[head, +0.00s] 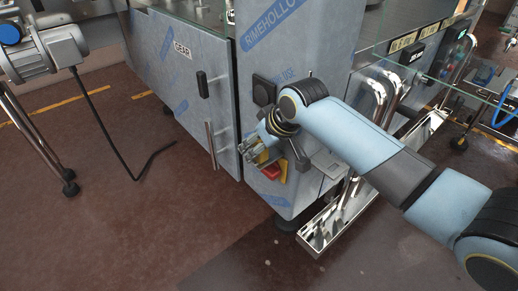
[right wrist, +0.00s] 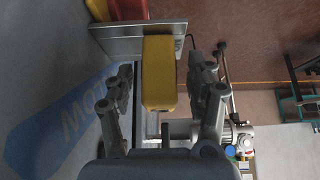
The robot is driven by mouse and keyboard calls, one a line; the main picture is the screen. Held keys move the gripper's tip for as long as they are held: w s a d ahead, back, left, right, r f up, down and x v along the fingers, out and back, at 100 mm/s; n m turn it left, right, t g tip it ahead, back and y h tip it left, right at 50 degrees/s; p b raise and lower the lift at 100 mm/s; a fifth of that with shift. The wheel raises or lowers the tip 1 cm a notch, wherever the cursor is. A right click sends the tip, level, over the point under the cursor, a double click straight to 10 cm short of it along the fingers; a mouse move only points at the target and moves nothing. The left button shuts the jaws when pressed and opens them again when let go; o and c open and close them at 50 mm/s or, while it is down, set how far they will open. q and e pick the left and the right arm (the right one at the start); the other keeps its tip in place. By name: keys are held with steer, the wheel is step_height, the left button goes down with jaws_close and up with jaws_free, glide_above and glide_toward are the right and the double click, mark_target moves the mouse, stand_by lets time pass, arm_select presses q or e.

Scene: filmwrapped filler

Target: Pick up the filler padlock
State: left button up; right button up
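The filler padlock looks to be the yellow block (right wrist: 159,75) in the right wrist view, hanging by a grey metal plate (right wrist: 120,38). In the head view a bit of yellow (head: 262,157) shows beside my right gripper (head: 250,150), partly hidden by it. My right gripper also shows in the right wrist view (right wrist: 160,82), open, with one finger on each side of the yellow block. A gap shows between the block and each finger. My left gripper is not in view.
A red switch handle (head: 270,172) sits just below my right gripper on the film-wrapped cabinet (head: 307,65). A cabinet door with a long handle (head: 211,145) is to the left. Steel pipes (head: 372,95) stand to the right. The brown floor at left is mostly clear.

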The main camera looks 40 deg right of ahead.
jaws_close()
